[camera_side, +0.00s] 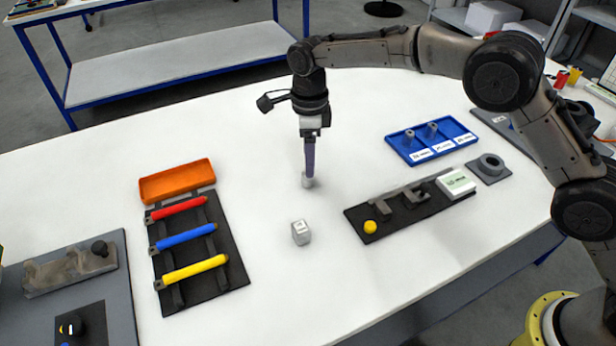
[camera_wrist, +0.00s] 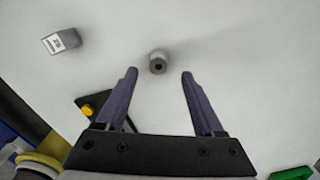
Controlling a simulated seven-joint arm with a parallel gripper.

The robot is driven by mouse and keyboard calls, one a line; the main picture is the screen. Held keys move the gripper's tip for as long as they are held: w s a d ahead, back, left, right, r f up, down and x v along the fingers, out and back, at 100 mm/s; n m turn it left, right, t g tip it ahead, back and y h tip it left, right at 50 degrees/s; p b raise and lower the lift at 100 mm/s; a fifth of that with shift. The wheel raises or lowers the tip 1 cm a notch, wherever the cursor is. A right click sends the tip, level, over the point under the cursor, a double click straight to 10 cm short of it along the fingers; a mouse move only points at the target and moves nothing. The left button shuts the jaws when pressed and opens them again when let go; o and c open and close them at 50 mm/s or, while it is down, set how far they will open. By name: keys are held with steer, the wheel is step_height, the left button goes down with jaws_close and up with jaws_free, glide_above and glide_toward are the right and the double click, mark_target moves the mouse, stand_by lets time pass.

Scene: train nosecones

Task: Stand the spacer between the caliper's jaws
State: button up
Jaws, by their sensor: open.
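A small grey spacer (camera_side: 307,182) with a dark hole in one end is on the white table, just under my fingertips. In the wrist view the spacer (camera_wrist: 157,60) shows between and slightly beyond the fingertips, its holed end facing the camera. My gripper (camera_side: 309,172) points down with its purple fingers spread; in the wrist view the gripper (camera_wrist: 159,74) is open and empty. The caliper (camera_side: 412,195) lies on a dark board to the right, with dark upright jaws, a gap between them, a white labelled box and a yellow knob (camera_side: 370,227).
A labelled grey block (camera_side: 300,232) stands in front of the spacer. A blue tray (camera_side: 405,150) holds two grey cylindrical pieces. A grey ring block (camera_side: 489,169) is right of the caliper. An orange tray (camera_side: 177,180) and a rack of coloured rods (camera_side: 214,287) are left. Table around the spacer is clear.

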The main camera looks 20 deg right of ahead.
step_height(320, 180, down, 4)
steer(key=shift+a+f, duration=0.1)
steer(key=shift+a, duration=0.05)
steer(key=shift+c, duration=0.3)
jaws_close()
